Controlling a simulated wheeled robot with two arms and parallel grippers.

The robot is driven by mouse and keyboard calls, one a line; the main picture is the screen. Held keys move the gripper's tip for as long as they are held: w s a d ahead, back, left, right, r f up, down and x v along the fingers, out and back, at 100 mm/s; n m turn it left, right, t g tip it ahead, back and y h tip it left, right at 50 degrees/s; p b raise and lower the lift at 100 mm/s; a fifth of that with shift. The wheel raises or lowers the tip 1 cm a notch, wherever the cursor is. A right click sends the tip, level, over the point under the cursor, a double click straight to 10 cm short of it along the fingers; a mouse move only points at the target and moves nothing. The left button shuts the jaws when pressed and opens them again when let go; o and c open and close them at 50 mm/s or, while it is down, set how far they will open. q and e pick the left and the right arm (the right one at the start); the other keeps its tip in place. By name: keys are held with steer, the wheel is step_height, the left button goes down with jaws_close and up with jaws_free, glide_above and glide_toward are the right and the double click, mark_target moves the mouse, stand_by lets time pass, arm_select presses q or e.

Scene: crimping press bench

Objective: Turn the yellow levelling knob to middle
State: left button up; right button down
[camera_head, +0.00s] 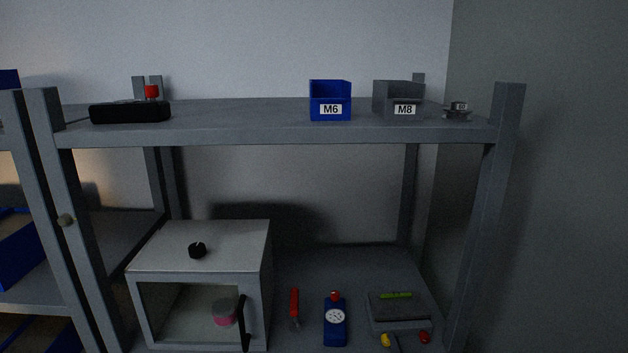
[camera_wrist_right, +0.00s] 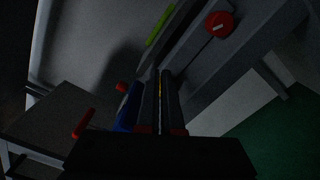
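The yellow levelling knob (camera_head: 386,340) is at the front left of a grey device (camera_head: 398,311) on the lower shelf, low in the head view. A red knob (camera_head: 424,337) is at its front right; it also shows in the right wrist view (camera_wrist_right: 220,25). A green strip (camera_head: 396,295) lies on top of the device. My right gripper (camera_wrist_right: 160,78) points towards the device with its fingers close together. A thin yellow sliver shows between them; most of the yellow knob is hidden there, and I cannot tell whether they grip it. My left gripper is not in view.
Left of the device stand a blue meter (camera_head: 335,330) and a red-handled tool (camera_head: 294,305). Further left is a pale box (camera_head: 200,245) with a black knob. The upper shelf (camera_head: 240,112) overhangs, holding M6 (camera_head: 330,88) and M8 (camera_head: 399,88) bins. A post (camera_head: 483,220) stands right.

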steer(key=shift+r, duration=0.3)
steer(key=s, duration=0.6)
steer(key=shift+d, duration=0.3)
steer(key=shift+w+a+f+n+b, duration=0.1)
steer(key=shift+w+n+b, duration=1.15)
steer(key=shift+w+n, duration=0.25)
steer(key=shift+w+a+f+n+b, duration=0.1)
steer(key=shift+w+n+b, duration=1.1)
steer(key=shift+w+n, duration=0.3)
